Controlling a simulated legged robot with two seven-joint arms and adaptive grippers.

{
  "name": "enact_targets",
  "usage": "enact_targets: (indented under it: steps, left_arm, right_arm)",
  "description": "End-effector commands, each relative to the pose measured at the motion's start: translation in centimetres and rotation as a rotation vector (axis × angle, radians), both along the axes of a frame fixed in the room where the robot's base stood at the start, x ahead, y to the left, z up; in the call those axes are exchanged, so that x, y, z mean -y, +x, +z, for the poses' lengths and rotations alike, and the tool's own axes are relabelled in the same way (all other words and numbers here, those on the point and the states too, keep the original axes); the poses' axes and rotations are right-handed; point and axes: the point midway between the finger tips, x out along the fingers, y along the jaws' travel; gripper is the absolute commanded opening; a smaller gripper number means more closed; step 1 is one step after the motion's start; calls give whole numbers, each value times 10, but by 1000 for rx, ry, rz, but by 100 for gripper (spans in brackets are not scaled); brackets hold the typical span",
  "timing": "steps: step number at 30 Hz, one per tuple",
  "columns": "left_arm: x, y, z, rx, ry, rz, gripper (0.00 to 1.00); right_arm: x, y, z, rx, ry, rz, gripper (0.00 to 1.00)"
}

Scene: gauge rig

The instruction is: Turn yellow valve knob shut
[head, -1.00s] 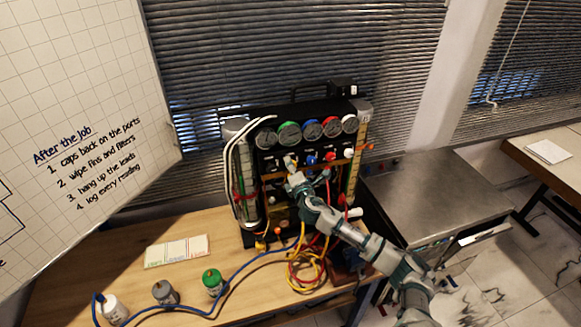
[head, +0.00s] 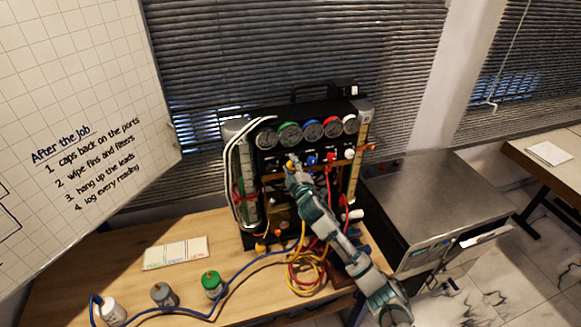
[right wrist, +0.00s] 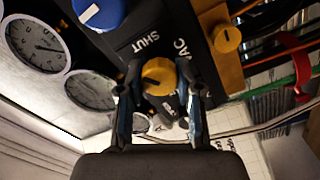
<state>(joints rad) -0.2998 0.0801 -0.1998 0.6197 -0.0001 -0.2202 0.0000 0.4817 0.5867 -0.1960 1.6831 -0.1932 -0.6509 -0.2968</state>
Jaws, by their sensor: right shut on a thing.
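The yellow valve knob (right wrist: 158,76) sits on the black panel in the right wrist view, beside the lettering SHUT and VAC. A dark line marks its face. My right gripper (right wrist: 160,98) is shut on it, one finger on each side. In the head view my right gripper (head: 292,171) reaches up to the panel of the gauge rig (head: 293,118) and mostly hides the yellow knob. My left gripper is not in view.
A blue knob (right wrist: 98,12) is near the yellow one. A yellow round fitting (right wrist: 227,38) sits on an orange bar. Coiled hoses (head: 305,272) lie below the rig. A green-capped bottle (head: 212,284) stands on the wooden bench. A metal cabinet (head: 430,205) is at right.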

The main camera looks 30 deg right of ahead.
Motion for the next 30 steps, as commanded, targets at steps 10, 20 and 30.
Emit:
enact_targets:
  steps: [10,20,30]
  left_arm:
    - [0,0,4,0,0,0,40]
    - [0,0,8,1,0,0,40]
    - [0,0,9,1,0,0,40]
  right_arm:
    - [0,0,-7,59,311,-3,0]
    - [0,0,-9,104,512,-5,0]
    - [0,1,-10,121,591,-5,0]
